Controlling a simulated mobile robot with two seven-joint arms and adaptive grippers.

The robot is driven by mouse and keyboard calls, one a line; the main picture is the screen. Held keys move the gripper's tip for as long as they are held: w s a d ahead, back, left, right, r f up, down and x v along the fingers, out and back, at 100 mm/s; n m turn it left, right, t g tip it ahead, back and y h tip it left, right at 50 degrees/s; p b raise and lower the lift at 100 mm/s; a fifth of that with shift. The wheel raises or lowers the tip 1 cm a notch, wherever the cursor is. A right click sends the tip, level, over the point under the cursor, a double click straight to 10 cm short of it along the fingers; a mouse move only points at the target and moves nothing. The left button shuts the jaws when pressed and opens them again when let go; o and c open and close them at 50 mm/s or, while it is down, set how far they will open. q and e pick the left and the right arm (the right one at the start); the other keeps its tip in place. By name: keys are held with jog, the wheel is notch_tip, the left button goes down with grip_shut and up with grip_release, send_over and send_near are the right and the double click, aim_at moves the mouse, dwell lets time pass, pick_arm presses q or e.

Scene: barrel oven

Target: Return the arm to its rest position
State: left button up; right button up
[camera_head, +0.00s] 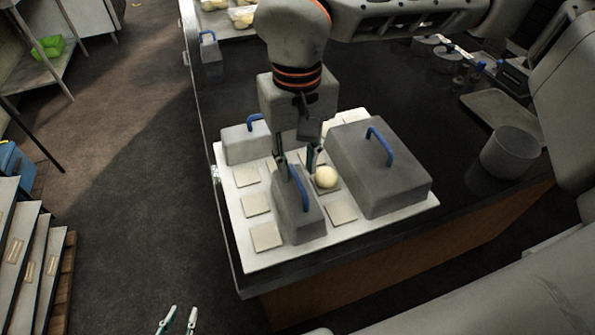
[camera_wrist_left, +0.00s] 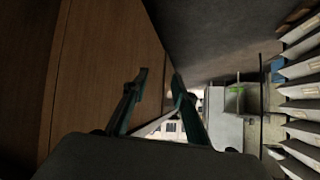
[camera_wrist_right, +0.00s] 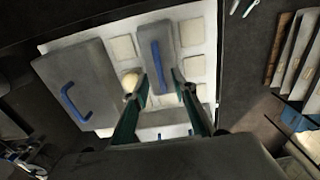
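My right gripper (camera_head: 298,160) hangs over a white board (camera_head: 290,257) on the dark counter. Its two fingers are apart with nothing held between them. A slim grey block with a blue handle (camera_head: 297,219) stands just in front of it, and shows between and beyond the fingertips in the right wrist view (camera_wrist_right: 160,35). A pale ball (camera_head: 326,177) sits right of the fingers. My left gripper (camera_head: 178,320) shows only as two separated fingertips at the bottom edge. In the left wrist view its fingers (camera_wrist_left: 158,78) are open and empty beside a wooden panel (camera_wrist_left: 105,65).
A large grey block with a blue handle (camera_head: 375,165) and a smaller one (camera_head: 245,143) stand on the board, among several flat square tiles (camera_head: 265,236). A grey cup (camera_head: 509,152) stands right. Leaning panels (camera_head: 42,270) are at lower left; open floor (camera_head: 130,130) lies between.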

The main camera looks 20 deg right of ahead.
notch_tip(320, 180, up, 8)
jog(key=shift+r, duration=0.25)
